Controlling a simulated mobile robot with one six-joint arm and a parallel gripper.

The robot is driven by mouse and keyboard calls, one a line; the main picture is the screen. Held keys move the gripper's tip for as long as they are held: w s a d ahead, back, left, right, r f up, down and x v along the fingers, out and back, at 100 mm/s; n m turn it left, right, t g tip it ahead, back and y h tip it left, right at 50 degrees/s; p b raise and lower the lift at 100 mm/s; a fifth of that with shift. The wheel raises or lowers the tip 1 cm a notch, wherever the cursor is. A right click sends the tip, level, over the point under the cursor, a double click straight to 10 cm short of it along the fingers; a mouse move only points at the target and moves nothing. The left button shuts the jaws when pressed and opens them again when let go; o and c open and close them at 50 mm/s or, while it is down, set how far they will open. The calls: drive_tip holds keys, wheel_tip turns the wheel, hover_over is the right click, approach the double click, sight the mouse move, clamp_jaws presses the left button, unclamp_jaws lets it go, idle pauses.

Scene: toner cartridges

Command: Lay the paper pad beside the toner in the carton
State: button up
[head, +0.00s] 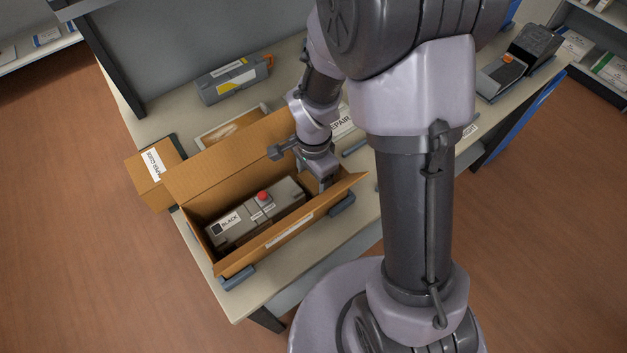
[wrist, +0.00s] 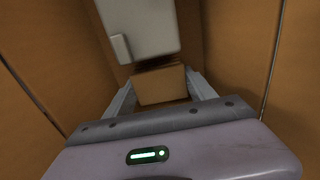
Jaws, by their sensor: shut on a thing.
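The open carton (head: 292,236) stands on the table with its flaps spread. The grey toner (head: 255,211), labelled BLACK and with a red knob, lies inside it. My gripper (head: 325,184) reaches down into the carton's right end, past the toner's end. In the wrist view my gripper (wrist: 160,88) is shut on the brown paper pad (wrist: 162,88), held between its two fingers. The toner (wrist: 140,28) is just ahead of the pad there, between the carton walls (wrist: 45,60). The pad is hidden in the head view, and I cannot tell whether it touches the carton floor.
Blue-grey blocks (head: 237,277) sit along the carton's front edge. A small brown box (head: 154,170) is at its left. Another grey cartridge (head: 235,80) lies at the back of the table. A dark device (head: 523,57) stands at the far right. The front left tabletop is clear.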

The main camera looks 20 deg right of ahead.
drive_tip(key=shift+f, duration=0.15)
drive_tip(key=o, duration=1.3)
wheel_tip(320, 180, up, 12)
drive_tip(key=p, duration=0.5)
wheel_tip(320, 180, up, 10)
drive_tip(key=n+t, duration=0.2)
drive_tip(key=n, duration=0.2)
hover_over(314, 180)
drive_tip(key=s+a, duration=0.1)
drive_tip(key=s, duration=0.2)
drive_tip(key=s+a+r+n+t+y, duration=0.2)
drive_tip(key=s+r+n, duration=0.4)
drive_tip(key=s, duration=0.3)
drive_tip(key=shift+s+a+r+t, duration=0.35)
drive_tip(key=shift+a+r+t, duration=0.1)
drive_tip(key=shift+r+t, duration=0.45)
